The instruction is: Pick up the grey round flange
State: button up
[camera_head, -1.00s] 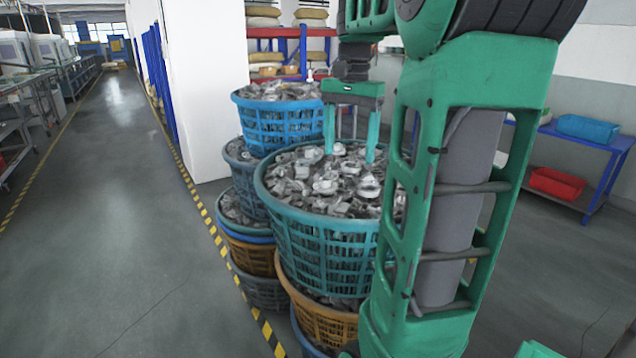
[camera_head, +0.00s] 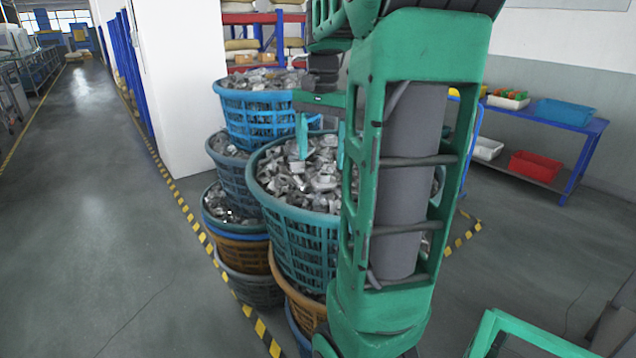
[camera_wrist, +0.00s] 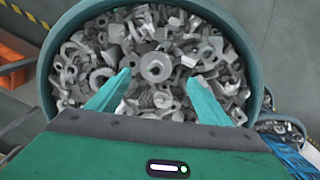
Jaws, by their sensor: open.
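The grey round flange (camera_wrist: 155,67) shows in the wrist view as a disc with a raised hub and centre hole. It lies on top of the heap of grey metal parts in the teal basket (camera_wrist: 45,75), near its middle. My gripper (camera_wrist: 160,82) is open and empty, its two teal fingers apart above the heap, with the flange in line with the gap and just beyond the fingertips. In the head view my gripper (camera_head: 322,157) hangs over the teal basket (camera_head: 300,235). I cannot pick out the flange there; my arm hides part of the basket.
A blue basket (camera_head: 255,120) of parts stands behind, and more stacked baskets (camera_head: 238,180) stand at the left. A white pillar (camera_head: 185,90) is behind them. A blue table (camera_head: 570,125) with bins is at the right. The aisle floor at the left is clear.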

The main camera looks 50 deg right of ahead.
aim_at(324, 179)
jog(key=shift+s+f, duration=0.2)
jog(key=shift+f, duration=1.1)
jog(key=shift+s+f, duration=0.2)
jog(key=shift+f, duration=1.05)
jog(key=c, duration=1.2)
